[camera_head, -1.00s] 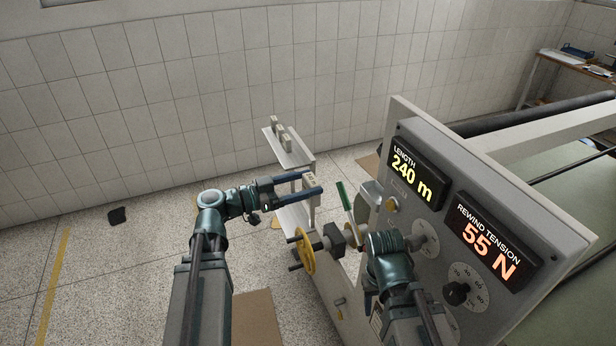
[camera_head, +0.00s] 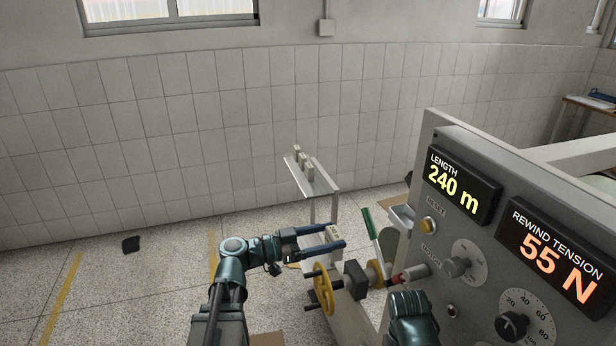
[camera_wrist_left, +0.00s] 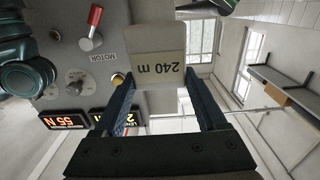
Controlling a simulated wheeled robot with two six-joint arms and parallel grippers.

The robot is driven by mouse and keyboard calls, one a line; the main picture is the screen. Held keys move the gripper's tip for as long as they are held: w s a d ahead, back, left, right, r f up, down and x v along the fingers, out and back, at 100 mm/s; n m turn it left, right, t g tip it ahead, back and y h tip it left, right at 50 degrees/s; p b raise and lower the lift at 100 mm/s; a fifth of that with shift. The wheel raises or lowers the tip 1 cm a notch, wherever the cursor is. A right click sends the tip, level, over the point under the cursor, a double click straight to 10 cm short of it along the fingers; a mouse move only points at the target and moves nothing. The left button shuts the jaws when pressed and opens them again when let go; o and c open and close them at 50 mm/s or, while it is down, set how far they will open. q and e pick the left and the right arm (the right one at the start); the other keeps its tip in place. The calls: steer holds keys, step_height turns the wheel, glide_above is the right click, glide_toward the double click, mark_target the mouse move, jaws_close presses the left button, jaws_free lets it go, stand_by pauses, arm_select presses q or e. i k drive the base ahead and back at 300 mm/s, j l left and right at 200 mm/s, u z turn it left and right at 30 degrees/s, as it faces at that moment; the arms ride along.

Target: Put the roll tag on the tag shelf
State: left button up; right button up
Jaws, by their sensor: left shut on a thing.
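In the head view the tag (camera_head: 333,231) shows as a small pale piece between the fingers. The tag shelf (camera_head: 325,185) is a narrow white ledge on a stand, beyond and above my left gripper. Several small pale tags (camera_head: 308,171) stand in a row on it. The held tag is apart from the shelf. My right arm shows at bottom right; its fingers are hidden.
The grey machine panel (camera_head: 455,255) with "240 m" and "55 N" displays stands on the right. The floor left of the shelf is mostly clear.

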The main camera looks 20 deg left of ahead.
mark_target(318, 190)
steer(key=i+j+z, duration=0.1)
steer(key=j, duration=0.25)
steer(key=i+j+z, duration=0.1)
steer(key=j, duration=0.25)
steer(key=i+j+z, duration=0.1)
steer(key=i+j, duration=0.15)
steer(key=i+j+z, duration=0.1)
steer(key=j, duration=0.4)
steer(key=i+j+z, duration=0.1)
steer(key=j, duration=0.25)
